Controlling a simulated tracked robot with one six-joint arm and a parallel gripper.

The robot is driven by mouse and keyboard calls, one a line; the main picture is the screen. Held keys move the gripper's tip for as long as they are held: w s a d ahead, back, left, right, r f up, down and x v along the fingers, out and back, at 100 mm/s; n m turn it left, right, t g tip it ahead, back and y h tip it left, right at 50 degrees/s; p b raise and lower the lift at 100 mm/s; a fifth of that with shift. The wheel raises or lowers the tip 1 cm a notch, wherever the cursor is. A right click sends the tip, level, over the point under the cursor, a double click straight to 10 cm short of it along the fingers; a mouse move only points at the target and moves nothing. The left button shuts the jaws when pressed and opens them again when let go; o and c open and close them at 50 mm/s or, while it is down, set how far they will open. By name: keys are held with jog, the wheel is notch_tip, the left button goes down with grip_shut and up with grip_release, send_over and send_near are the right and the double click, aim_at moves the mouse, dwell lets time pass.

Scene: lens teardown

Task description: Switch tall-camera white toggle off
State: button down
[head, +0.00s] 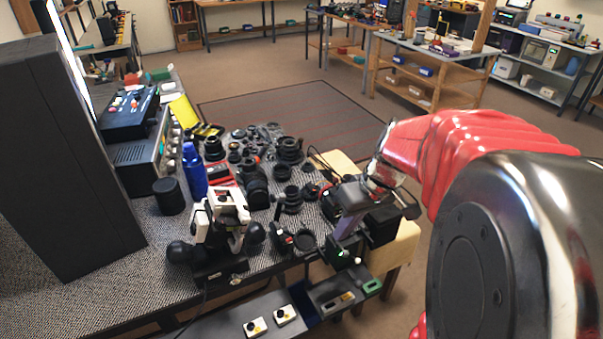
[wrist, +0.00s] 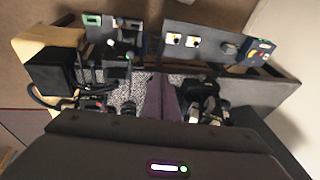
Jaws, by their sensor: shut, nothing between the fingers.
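A black upright device (head: 342,252) with a small green light and a small pale knob or lever stands at the table's front edge, beneath my gripper. In the wrist view the same device (wrist: 117,66) seems to be at upper left. I cannot tell which thing is the tall camera, nor make out a white toggle or its position. My gripper (head: 342,234) is shut and empty, pointing down near this device; contact cannot be judged. In the wrist view the gripper (wrist: 160,80) is at the centre, apparently to the right of the device.
A black cube (head: 384,223) stands right of the device. Two small white switch boxes (head: 256,327) (head: 285,314) sit on the front panel. A white-and-black instrument (head: 226,222) stands left. Lens parts (head: 289,150) crowd the table, with a blue bottle (head: 194,172) behind.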

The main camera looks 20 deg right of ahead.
jog(key=y, duration=0.2)
send_over(355, 259)
jog(key=s+d, duration=0.2)
jog(key=s, duration=0.2)
notch_tip(355, 259, down, 6)
jog(key=s+d+f+t+y, duration=0.1)
jog(key=s+d+f+t, duration=0.2)
jog(key=d+f, duration=0.4)
jog(key=d, duration=0.3)
jog(key=shift+s+d+f, duration=0.2)
jog(key=shift+d, duration=0.1)
jog(key=shift+a, duration=0.1)
jog(key=w+a+f, duration=0.5)
jog(key=a+f, duration=0.2)
jog(key=a, duration=0.1)
jog(key=shift+w+a+m, duration=0.1)
jog(key=shift+a+m, duration=0.15)
jog(key=shift+m, duration=0.05)
